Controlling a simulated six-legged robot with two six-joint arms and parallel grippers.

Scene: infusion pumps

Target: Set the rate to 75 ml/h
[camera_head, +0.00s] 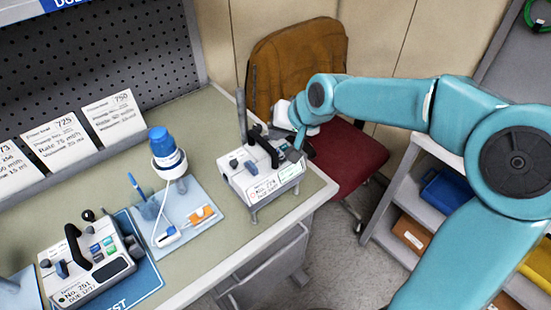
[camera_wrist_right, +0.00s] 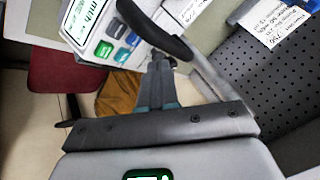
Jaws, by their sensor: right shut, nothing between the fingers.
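A white infusion pump (camera_head: 258,172) stands near the right end of the bench, with a dark handle and a label on its near side. My right gripper (camera_head: 299,141) is shut and empty at the right side of this pump. In the right wrist view its closed fingertips (camera_wrist_right: 160,66) are close to the pump's panel (camera_wrist_right: 104,30), which has a display with "ml/h" and green, blue and grey buttons. I cannot tell whether they touch a button. The displayed number is not readable. A second pump (camera_head: 88,262) stands on a blue mat at front left. My left gripper is out of view.
Cards lean on the bench's back; the one marked 725 (camera_head: 59,145) reads "Rate 75 ml/h". A chair (camera_head: 300,60) and a shelf cart (camera_head: 392,204) stand beyond the bench.

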